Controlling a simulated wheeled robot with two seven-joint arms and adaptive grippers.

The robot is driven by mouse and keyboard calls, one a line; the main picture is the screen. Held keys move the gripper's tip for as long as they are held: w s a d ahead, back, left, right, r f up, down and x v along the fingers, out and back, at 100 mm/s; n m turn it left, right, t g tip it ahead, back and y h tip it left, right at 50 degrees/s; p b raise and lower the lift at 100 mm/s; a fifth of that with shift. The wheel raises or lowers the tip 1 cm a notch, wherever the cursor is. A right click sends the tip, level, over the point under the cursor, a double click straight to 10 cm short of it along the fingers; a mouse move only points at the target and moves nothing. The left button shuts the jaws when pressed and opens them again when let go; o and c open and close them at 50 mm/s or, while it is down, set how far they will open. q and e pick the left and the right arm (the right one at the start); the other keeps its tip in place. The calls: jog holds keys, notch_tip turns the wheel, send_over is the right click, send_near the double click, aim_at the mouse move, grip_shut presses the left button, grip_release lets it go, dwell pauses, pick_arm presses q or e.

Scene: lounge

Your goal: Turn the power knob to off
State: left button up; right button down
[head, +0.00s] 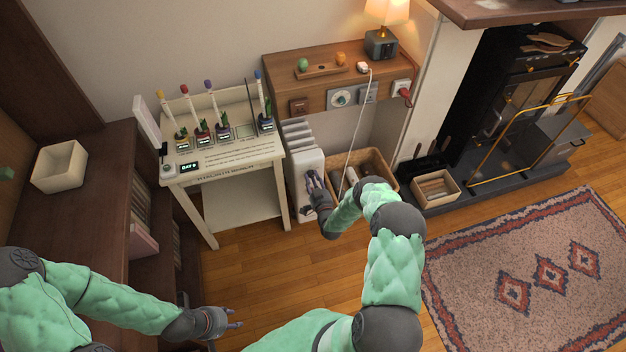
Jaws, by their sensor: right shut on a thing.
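A white ribbed heater (303,160) stands on the floor between the plant table and the wooden console. My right gripper (311,177) is at the heater's front panel, shut on a small part there that looks like the power knob. The fingers and hand cover this part, so its setting cannot be read. My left gripper (238,318) is low at the bottom of the view, away from the heater, with its fingertips apart and nothing between them.
A cream plant table (240,158) with several potted plants stands left of the heater. A wicker basket (378,163) is close on its right, under the wooden console (315,90). A white cord (358,120) hangs down there. Wooden floor (255,258) is free in front.

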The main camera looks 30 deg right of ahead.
jog(key=shift+n, duration=0.3)
jog(key=n+b, duration=0.1)
jog(key=n, duration=0.1)
jog(key=shift+n, duration=0.3)
jog(key=n+b, duration=0.1)
jog(key=n, duration=0.3)
jog(key=shift+n, duration=0.3)
jog(key=n, duration=0.2)
jog(key=shift+r+n, duration=0.1)
jog(key=shift+n, duration=0.2)
jog(key=n, duration=0.3)
jog(key=shift+n+b, duration=0.3)
jog(key=shift+b, duration=0.05)
jog(key=n, duration=0.3)
jog(key=shift+n, duration=0.3)
jog(key=n, duration=0.3)
jog(key=shift+a+n, duration=0.1)
jog(key=shift+n, duration=0.3)
jog(key=n, duration=0.6)
jog(key=shift+n, duration=0.3)
